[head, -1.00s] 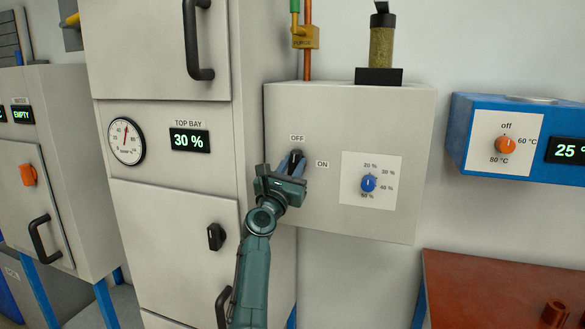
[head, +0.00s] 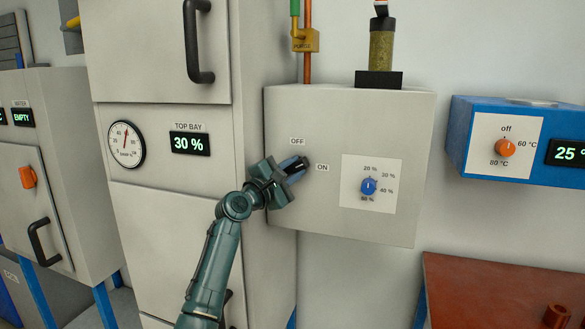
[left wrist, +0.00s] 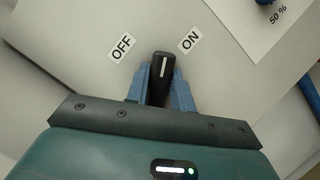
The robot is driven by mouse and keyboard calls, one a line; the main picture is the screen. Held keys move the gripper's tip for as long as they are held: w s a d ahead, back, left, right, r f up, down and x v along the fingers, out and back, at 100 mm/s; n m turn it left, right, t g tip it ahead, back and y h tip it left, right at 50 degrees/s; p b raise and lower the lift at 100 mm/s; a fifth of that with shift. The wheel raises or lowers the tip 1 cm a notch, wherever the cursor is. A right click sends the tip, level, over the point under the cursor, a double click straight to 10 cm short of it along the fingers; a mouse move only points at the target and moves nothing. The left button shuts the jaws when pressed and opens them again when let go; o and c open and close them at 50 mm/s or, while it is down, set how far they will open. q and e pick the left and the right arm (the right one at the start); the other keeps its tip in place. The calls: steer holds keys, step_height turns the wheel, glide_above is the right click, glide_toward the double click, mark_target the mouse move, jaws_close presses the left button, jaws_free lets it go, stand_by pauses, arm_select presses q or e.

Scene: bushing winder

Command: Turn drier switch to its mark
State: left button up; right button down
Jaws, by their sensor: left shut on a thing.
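The drier switch is a black knob (left wrist: 161,80) with a white line, on the front of the grey box (head: 300,215). In the left wrist view it sits between the two blue fingers of my left gripper (left wrist: 160,88), which are shut on it. The white line points between the OFF label (left wrist: 121,47) and the ON label (left wrist: 190,39), leaning toward ON. In the head view my left gripper (head: 292,168) is tilted at the box and partly hides the knob. My right gripper is not in view.
A blue dial (head: 368,186) with percent marks is to the right on the same box. A tall cabinet with a gauge (head: 125,145) and a 30 % display (head: 189,144) stands left. A blue unit with an orange knob (head: 505,147) hangs at the right.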

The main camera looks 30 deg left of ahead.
arm_select(q)
steer(key=m+g, duration=0.1)
steer(key=m, duration=0.2)
steer(key=m+g, duration=0.1)
steer(key=m, duration=0.1)
steer(key=shift+r+m+h, duration=0.1)
steer(key=shift+m+h, duration=0.2)
steer(key=shift+m, duration=0.1)
stand_by(0.4)
steer(key=o, duration=1)
steer(key=s+b, duration=0.1)
steer(key=s, duration=0.3)
steer(key=s+a+b, duration=0.1)
steer(key=s, duration=0.3)
steer(key=s+a+b, duration=0.1)
steer(key=s, duration=0.4)
